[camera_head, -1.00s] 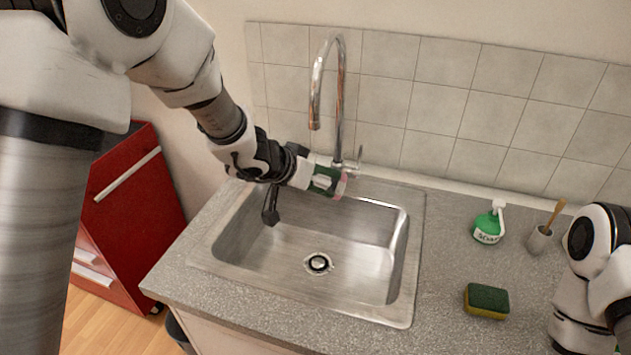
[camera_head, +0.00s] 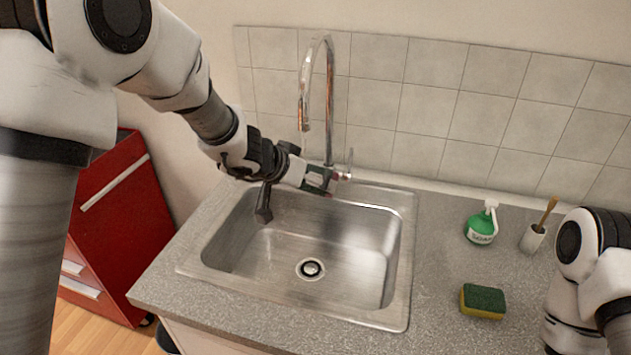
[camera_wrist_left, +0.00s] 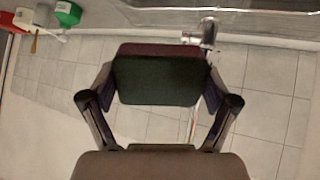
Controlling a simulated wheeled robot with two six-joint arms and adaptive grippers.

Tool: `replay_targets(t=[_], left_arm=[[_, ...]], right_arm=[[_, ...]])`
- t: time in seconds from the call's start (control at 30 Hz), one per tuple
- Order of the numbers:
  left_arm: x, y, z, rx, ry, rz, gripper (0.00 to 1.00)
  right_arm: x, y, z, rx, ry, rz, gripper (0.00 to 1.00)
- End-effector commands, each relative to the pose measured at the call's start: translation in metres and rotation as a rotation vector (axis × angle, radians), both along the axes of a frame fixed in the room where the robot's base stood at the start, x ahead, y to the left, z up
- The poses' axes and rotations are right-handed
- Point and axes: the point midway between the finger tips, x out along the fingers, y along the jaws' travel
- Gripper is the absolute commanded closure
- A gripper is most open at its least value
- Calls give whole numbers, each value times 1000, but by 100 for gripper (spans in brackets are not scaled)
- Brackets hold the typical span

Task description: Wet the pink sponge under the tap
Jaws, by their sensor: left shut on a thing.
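My left gripper (camera_head: 308,178) is shut on the pink sponge, holding it above the back of the sink. In the head view the sponge (camera_head: 320,181) shows mostly its green side with a little pink, in front of the tap's base and below the level of the spout. In the left wrist view the sponge (camera_wrist_left: 160,80) has a dark green face and a dark pink edge, between the fingers. The chrome tap (camera_head: 329,100) has a tall curved neck and a side lever (camera_head: 348,165). No water shows. My right arm is at the right edge; its gripper is out of view.
The steel sink (camera_head: 403,290) is empty, with a drain (camera_head: 310,269). On the counter to its right are a yellow-green sponge (camera_head: 483,301), a green soap bottle (camera_head: 482,226) and a cup with a brush (camera_head: 533,238). A red cabinet (camera_head: 120,235) stands left. Tiled wall behind.

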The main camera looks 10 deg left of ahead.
Motion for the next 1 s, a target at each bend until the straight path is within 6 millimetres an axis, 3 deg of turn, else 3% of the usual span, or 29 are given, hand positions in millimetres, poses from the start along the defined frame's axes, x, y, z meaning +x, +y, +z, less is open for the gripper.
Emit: replay_targets(t=[0.1, 0.63, 1.0], left_arm=[[-10, -1, -6, 0, -1, -1, 41], [-60, -5, -5, 2, -2, 0, 41], [-71, -6, -1, 1, 0, 1, 41]], right_arm=[[0, 0, -19, 0, 1, 0, 63], [0, 0, -65, 0, 1, 0, 63], [0, 0, -69, 0, 1, 0, 63]])
